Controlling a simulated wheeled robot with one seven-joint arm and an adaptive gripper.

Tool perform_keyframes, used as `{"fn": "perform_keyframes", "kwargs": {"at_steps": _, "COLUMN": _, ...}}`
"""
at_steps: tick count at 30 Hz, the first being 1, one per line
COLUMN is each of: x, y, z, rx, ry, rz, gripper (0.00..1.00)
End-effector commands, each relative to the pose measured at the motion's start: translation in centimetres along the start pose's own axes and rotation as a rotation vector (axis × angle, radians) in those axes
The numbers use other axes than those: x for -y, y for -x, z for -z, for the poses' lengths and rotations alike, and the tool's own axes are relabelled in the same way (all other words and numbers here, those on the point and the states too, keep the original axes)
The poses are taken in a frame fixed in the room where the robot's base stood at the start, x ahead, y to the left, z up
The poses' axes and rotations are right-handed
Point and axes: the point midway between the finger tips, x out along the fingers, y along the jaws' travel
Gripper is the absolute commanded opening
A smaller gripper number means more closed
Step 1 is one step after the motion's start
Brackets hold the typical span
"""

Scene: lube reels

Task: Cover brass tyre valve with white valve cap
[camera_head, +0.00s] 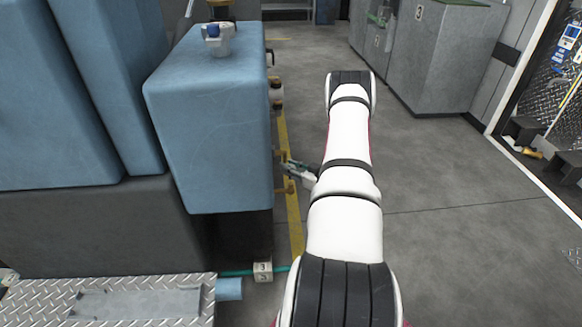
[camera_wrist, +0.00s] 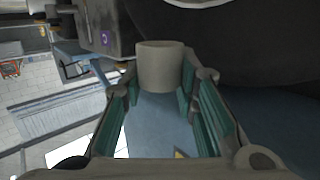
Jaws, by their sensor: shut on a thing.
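My gripper (camera_wrist: 165,75) is shut on a pale, whitish cylinder, which looks like the white valve cap (camera_wrist: 160,66). The cap stands out past the fingertips between the teal-green pads. In the head view, my gripper (camera_head: 290,167) is small, to the left of my arm, by the right side of a blue tank. Two small brass-coloured fittings (camera_head: 284,190) stick out from the tank's side close to the gripper. I cannot tell whether either is the tyre valve. No brass valve is clear in the wrist view. The cap is not visible in the head view.
The blue tank (camera_head: 215,125) stands left of my arm, with a white-and-blue fitting (camera_head: 216,38) on top. A diamond-plate step (camera_head: 140,302) is at the lower left. Grey cabinets (camera_head: 432,45) stand at the back right. The floor right of my arm is clear.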

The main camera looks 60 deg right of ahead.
Motion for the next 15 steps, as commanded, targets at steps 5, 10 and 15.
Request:
{"fn": "perform_keyframes", "kwargs": {"at_steps": 5, "x": 0.0, "y": -0.2, "z": -1.3, "rx": 0.001, "ry": -0.001, "rz": 0.000, "gripper": 0.13}}
{"fn": "perform_keyframes", "kwargs": {"at_steps": 10, "x": 0.0, "y": -0.3, "z": -2.3, "rx": 0.000, "ry": 0.000, "rz": 0.000, "gripper": 0.13}}
{"fn": "perform_keyframes", "kwargs": {"at_steps": 15, "x": 0.0, "y": -0.5, "z": -3.4, "rx": 0.000, "ry": 0.000, "rz": 0.000, "gripper": 0.13}}
